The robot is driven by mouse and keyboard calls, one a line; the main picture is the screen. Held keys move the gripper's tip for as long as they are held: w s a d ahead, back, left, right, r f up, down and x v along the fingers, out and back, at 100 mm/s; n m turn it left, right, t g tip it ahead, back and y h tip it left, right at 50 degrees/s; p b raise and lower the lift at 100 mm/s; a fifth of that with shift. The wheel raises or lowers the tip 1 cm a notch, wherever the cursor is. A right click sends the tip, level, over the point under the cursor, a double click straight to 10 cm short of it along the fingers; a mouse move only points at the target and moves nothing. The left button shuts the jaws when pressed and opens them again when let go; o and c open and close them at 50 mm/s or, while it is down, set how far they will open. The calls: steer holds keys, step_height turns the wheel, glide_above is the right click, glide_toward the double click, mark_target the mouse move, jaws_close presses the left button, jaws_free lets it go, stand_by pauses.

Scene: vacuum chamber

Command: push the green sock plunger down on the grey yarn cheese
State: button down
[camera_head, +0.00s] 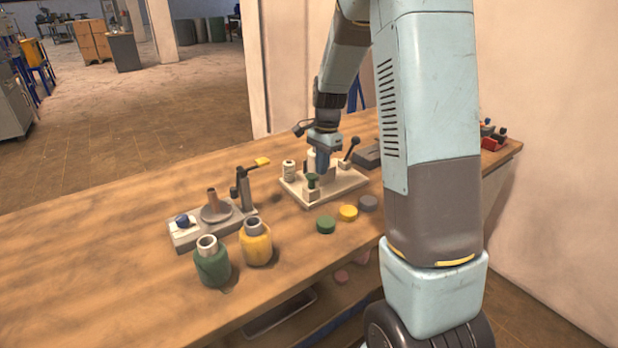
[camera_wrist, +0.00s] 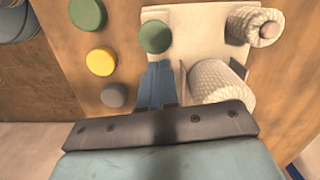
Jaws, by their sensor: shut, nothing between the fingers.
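The green plunger (camera_head: 312,179) stands at the near left of a pale board (camera_head: 338,188). Its round green top also shows in the wrist view (camera_wrist: 155,37), just ahead of my fingertips. My gripper (camera_head: 323,168) is shut and empty, pointing down over the board beside the plunger, with a small gap to its top in the wrist view (camera_wrist: 156,68). A pale, textured yarn cheese (camera_wrist: 216,82) lies right of my fingers in the wrist view. A second one (camera_wrist: 257,25) is farther off; it stands at the board's left (camera_head: 289,171). I cannot tell which counts as grey.
Green (camera_head: 326,225), yellow (camera_head: 348,213) and grey (camera_head: 368,203) discs lie in front of the board. A black-knobbed lever (camera_head: 349,152) rises at its right. A fixture with a yellow-handled lever (camera_head: 240,185) and green (camera_head: 212,264) and yellow (camera_head: 256,245) bobbins stand left.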

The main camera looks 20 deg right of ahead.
step_height(320, 180, up, 13)
steer(key=d, duration=0.1)
steer(key=shift+w+r, duration=0.15)
steer(key=shift+w, duration=0.15)
steer(key=shift+d, duration=0.1)
stand_by(0.8)
steer(key=s+a+r+n+t, duration=0.1)
steer(key=s+r+n+t, duration=0.2)
steer(key=s, duration=0.5)
steer(key=s+a+r+n, duration=0.2)
steer(key=s+r+n, duration=0.1)
steer(key=s+r, duration=0.3)
steer(key=s+a+f+n+t+h, duration=0.1)
steer(key=s+n, duration=0.6)
steer(key=s, duration=0.8)
steer(key=shift+s+a+f+t, duration=0.25)
steer(key=shift+f+t, duration=0.45)
steer(key=shift+t, duration=0.4)
